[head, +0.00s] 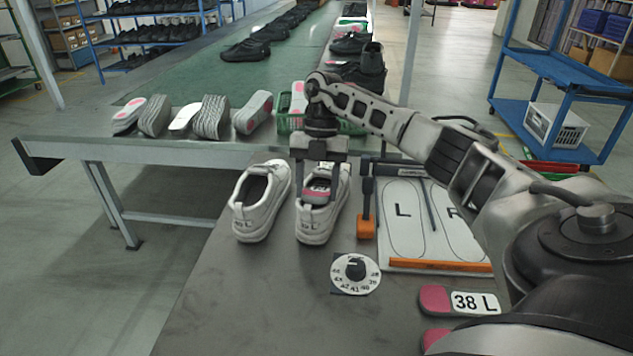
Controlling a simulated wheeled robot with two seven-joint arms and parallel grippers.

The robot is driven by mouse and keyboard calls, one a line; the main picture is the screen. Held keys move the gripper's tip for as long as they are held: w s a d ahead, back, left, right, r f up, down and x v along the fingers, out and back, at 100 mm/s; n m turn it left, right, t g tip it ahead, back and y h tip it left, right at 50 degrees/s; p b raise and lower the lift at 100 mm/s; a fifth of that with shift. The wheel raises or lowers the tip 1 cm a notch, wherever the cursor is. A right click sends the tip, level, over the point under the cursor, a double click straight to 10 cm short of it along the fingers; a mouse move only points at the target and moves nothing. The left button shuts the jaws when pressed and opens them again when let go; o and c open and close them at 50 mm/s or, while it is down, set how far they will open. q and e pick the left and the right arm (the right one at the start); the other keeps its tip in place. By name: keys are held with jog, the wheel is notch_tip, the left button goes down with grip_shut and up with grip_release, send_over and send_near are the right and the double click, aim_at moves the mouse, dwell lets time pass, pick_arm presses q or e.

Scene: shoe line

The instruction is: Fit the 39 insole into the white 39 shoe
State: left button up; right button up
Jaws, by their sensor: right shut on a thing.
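Two white shoes stand side by side on the grey table, a left one (259,204) and a right one (314,228). Dark marks are on both heels, too small to read surely. My right gripper (318,182) points down at the opening of the right white shoe. It is shut on an insole (318,193) with a pink heel part, which shows in that opening between the fingers. The front of the insole is hidden by the gripper and the shoe, so I cannot tell how deep it sits. Its size mark is unreadable. My left gripper is not in view.
An L/R outline board (405,245) with an orange bar lies right of the shoes, beside an orange-ended tool (366,228). A round size dial (354,272) and a 38 L insole (460,301) lie nearer. Behind, a conveyor (180,88) carries insoles, shoes and a green basket (284,123).

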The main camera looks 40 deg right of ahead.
jog(key=shift+f, duration=0.15)
jog(key=o, duration=1)
jog(key=shift+o, duration=0.2)
jog(key=shift+r+p, duration=1.55)
jog(key=shift+p, duration=0.35)
